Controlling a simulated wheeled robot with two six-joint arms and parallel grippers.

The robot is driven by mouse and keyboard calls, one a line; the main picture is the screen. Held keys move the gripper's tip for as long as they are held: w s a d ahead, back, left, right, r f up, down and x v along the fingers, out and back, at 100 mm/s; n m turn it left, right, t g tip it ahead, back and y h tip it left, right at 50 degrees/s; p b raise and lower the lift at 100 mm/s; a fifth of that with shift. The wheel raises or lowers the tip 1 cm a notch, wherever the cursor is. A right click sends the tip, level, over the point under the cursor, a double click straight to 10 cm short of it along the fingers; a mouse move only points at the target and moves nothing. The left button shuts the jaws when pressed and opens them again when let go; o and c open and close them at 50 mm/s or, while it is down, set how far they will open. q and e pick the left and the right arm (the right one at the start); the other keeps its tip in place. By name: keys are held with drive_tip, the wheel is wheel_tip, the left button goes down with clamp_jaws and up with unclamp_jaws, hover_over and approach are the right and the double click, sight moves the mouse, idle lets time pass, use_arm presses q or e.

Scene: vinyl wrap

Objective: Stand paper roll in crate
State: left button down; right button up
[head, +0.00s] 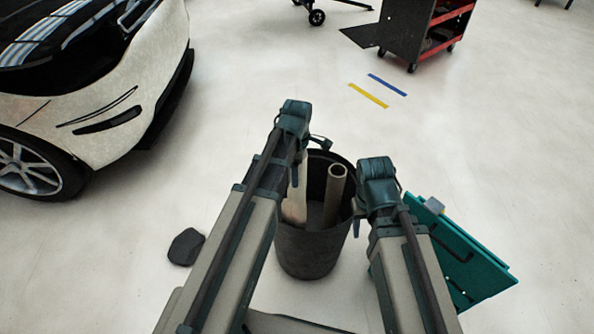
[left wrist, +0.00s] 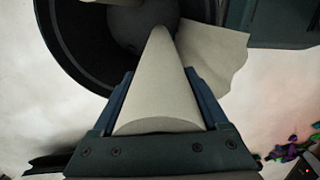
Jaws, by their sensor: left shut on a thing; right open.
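A dark round bin (head: 310,255), the only crate-like container in view, stands on the floor between my arms. A pale paper roll (head: 297,200) hangs upright below my left gripper (head: 312,143), its lower part within the bin's outline. In the left wrist view my left gripper (left wrist: 157,78) is shut on the roll (left wrist: 158,105), which points down over the bin (left wrist: 78,45). Whether its lower end touches the bin floor is hidden. A second hollow tube (head: 335,185) leans inside the bin. My right gripper (head: 357,222) is open and empty at the bin's right side.
A teal panel or case (head: 460,255) lies right of the bin, partly behind my right arm. A dark stone-like lump (head: 186,246) lies on the floor at left. A white car (head: 100,90) stands far left and a red-and-black tool cart (head: 430,30) at the back. The floor behind the bin is clear.

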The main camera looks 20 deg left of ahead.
use_arm(q)
wheel_tip(320, 180, up, 15)
drive_tip(key=p, duration=1.4)
drive_tip(key=shift+f, duration=0.2)
drive_tip(key=shift+r, duration=0.1)
